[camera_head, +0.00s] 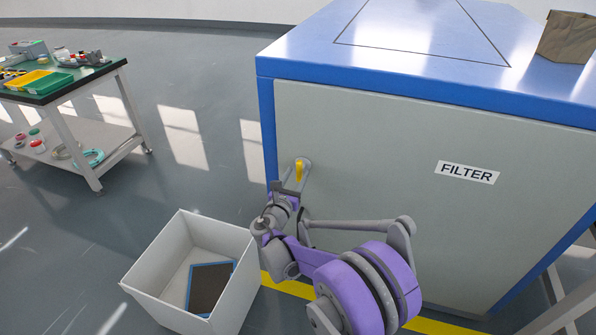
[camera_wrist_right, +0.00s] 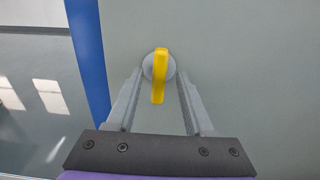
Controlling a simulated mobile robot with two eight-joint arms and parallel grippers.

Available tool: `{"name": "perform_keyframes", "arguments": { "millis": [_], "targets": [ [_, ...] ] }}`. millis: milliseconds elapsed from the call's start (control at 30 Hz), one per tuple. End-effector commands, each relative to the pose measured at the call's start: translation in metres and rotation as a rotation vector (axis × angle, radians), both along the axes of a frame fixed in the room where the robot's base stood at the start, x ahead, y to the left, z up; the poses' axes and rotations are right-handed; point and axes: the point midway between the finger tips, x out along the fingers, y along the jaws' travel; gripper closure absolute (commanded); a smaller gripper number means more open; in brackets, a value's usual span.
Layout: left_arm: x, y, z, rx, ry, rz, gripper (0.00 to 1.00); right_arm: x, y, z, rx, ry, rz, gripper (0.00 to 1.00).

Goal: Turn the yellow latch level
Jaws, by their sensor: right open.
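The yellow latch (camera_head: 299,171) sits on a round grey mount near the left edge of the grey door (camera_head: 390,165), which bears a FILTER label. In the right wrist view the latch (camera_wrist_right: 160,78) stands upright, its long side pointing up and down. My right gripper (camera_wrist_right: 159,75) is open, with one finger on each side of the latch; I cannot tell whether either finger touches it. In the head view my right gripper (camera_head: 297,185) is at the latch, its fingers partly hidden by the arm. My left gripper is not in view.
The door belongs to a blue-framed cabinet (camera_head: 265,110) with a brown box (camera_head: 567,37) on top. A white bin (camera_head: 165,252) holding a dark framed panel (camera_head: 209,287) stands on the floor at left. A workbench (camera_head: 100,73) with trays stands farther back; open floor lies between.

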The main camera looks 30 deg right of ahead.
Motion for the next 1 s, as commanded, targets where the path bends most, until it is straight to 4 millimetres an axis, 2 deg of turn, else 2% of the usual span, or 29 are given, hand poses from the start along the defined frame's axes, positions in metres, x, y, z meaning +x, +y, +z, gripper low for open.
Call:
{"name": "perform_keyframes", "arguments": {
  "millis": [200, 567, 833, 867, 1000],
  "targets": [
    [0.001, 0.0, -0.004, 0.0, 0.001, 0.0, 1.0, 0.017, -0.02, 0.0, 0.0, 0.0, 0.0, 0.47],
    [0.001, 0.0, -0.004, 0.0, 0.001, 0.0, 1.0, 0.02, -0.023, 0.0, 0.0, 0.0, 0.001, 0.47],
    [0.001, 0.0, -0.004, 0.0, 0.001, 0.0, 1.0, 0.02, -0.023, 0.0, 0.001, -0.001, 0.001, 0.96],
    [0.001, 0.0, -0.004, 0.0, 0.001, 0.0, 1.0, 0.02, -0.023, 0.0, 0.001, -0.001, 0.001, 1.0],
    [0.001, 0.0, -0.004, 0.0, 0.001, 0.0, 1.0, 0.02, -0.023, 0.0, 0.001, -0.001, 0.001, 1.0]
  ]
}}
